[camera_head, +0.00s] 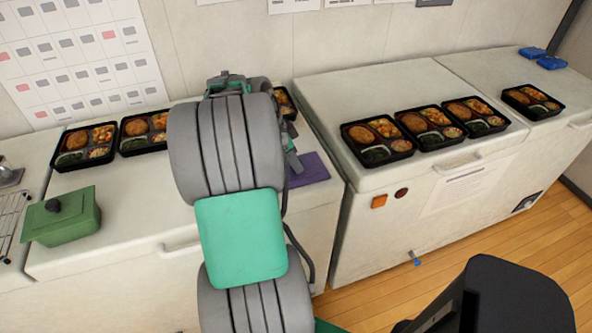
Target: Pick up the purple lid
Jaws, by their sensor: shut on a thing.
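The purple lid (311,169) is a flat, dark sheet at the front right of the left white chest top. Its left part is hidden behind my arm. My gripper (296,166) points down at the lid's left side, with only a small part showing past my arm. It is shut on the purple lid. I cannot tell whether the lid rests on the chest top or is slightly raised.
Filled bento trays (85,146) line the back of the left chest, one partly behind my arm. More trays (430,128) stand on the right chest (395,79). A green lidded box (62,222) sits at left. A gap separates the chests.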

